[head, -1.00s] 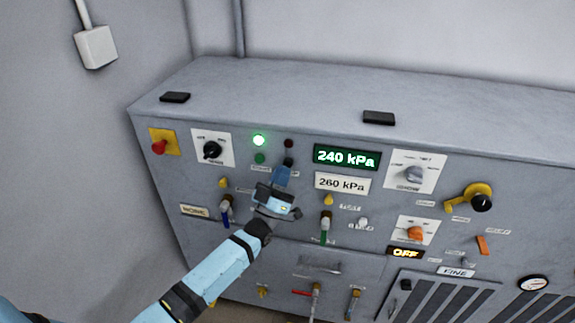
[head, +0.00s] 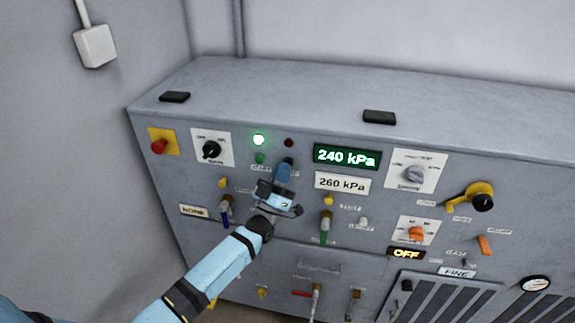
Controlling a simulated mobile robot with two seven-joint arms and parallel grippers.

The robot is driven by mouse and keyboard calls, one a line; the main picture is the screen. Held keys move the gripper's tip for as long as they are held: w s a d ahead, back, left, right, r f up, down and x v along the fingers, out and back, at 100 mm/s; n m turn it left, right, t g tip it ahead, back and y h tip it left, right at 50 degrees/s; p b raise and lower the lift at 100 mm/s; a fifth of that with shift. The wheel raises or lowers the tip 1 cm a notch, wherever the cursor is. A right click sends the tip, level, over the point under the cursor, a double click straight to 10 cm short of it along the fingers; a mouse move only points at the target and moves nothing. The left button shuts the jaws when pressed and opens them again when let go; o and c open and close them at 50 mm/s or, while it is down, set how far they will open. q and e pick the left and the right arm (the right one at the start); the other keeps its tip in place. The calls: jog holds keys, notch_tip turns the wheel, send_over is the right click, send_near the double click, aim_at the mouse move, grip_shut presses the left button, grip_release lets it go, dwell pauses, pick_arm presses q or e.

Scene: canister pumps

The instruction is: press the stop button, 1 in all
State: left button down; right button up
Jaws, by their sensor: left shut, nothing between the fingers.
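My left gripper (head: 286,170) is shut and empty. Its fingertips are at the panel front, just below an unlit dark red lamp (head: 289,142). They cover most of the spot where a small dark button showed a second ago. Its label is too small to read, and I cannot tell whether the fingertips touch the button or whether it is pressed in. My right gripper is not in view.
A red mushroom knob (head: 159,147) on a yellow plate is at the panel's left. A black rotary switch (head: 211,149) is beside it. The green display (head: 347,156) reads 240 kPa.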

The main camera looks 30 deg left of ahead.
pick_arm(q)
jog(key=shift+w+a, duration=0.1)
jog(key=shift+w, duration=0.2)
jog(key=shift+s, duration=0.1)
dwell(0.4)
jog(key=shift+s+d, duration=0.25)
jog(key=shift+s, duration=0.55)
jog(key=shift+p, duration=0.3)
jog(key=s+p, duration=0.1)
jog(key=s, duration=0.1)
jog(key=s+d+p, duration=0.1)
jog(key=s, duration=0.2)
jog(key=shift+d, duration=0.15)
dwell(0.4)
